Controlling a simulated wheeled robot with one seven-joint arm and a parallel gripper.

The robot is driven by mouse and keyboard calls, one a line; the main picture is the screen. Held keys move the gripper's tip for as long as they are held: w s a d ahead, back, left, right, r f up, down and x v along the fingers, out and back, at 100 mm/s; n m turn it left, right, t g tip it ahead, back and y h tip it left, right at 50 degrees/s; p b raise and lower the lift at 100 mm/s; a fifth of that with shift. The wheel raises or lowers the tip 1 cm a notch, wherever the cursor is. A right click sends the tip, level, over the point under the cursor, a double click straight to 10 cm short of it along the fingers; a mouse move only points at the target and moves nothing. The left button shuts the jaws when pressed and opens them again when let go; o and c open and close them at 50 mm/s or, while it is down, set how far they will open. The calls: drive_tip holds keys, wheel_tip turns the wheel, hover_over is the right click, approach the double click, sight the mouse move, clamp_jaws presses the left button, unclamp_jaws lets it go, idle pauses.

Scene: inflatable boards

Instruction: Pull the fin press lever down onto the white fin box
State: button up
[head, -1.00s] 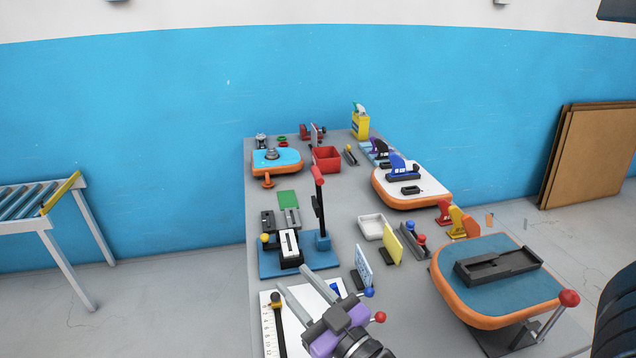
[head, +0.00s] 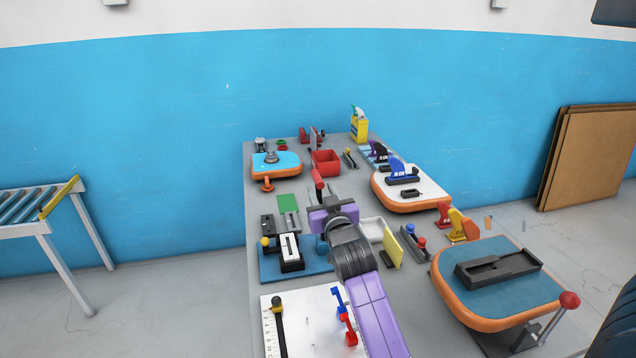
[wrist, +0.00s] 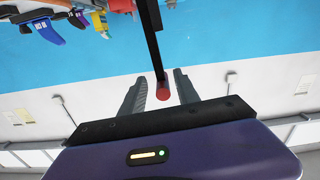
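The fin press stands on a blue base (head: 268,266) at the left of the table, with the white fin box (head: 289,246) in its black holder. The press lever is raised; its red grip (head: 318,179) shows just above my gripper (head: 328,200) in the head view. In the wrist view, the black lever arm (wrist: 150,35) ends in the red tip (wrist: 163,90) between the two fingers of my gripper (wrist: 161,78). The fingers are open, with a gap visible on each side of the tip. My gripper hides the press post in the head view.
A white board (head: 300,325) with a ruler lies in front of the press. A white tray (head: 372,228) and a yellow card (head: 391,245) stand right of my arm. A green pad (head: 287,202) lies behind the press. Boards with orange edges (head: 500,275) stand at the right.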

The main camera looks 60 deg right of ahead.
drive_tip(key=shift+p+x, duration=0.35)
drive_tip(key=shift+x, duration=1.7)
drive_tip(key=shift+c, duration=0.2)
clamp_jaws()
